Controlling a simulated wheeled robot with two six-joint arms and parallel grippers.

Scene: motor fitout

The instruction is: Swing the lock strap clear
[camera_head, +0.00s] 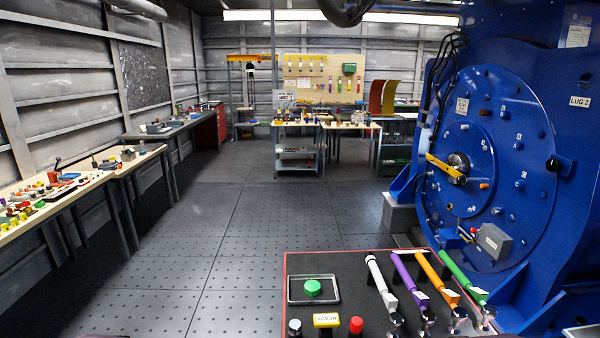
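A large blue motor (525,120) with a round end plate stands at the right. A yellow strap (442,166), which looks like the lock strap, lies across the plate's centre. It slopes slightly down to the right and reaches the dark metal hub (459,165). Whether it is fastened at either end is too small to tell. Bolts and lettered marks surround it on the plate.
A black, red-edged tray (340,262) in front holds tools with white, purple, orange and green handles, a green button (312,287) and a red knob (356,325). A grey box (494,241) sits low on the motor. Benches line the left wall; the middle floor (240,215) is clear.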

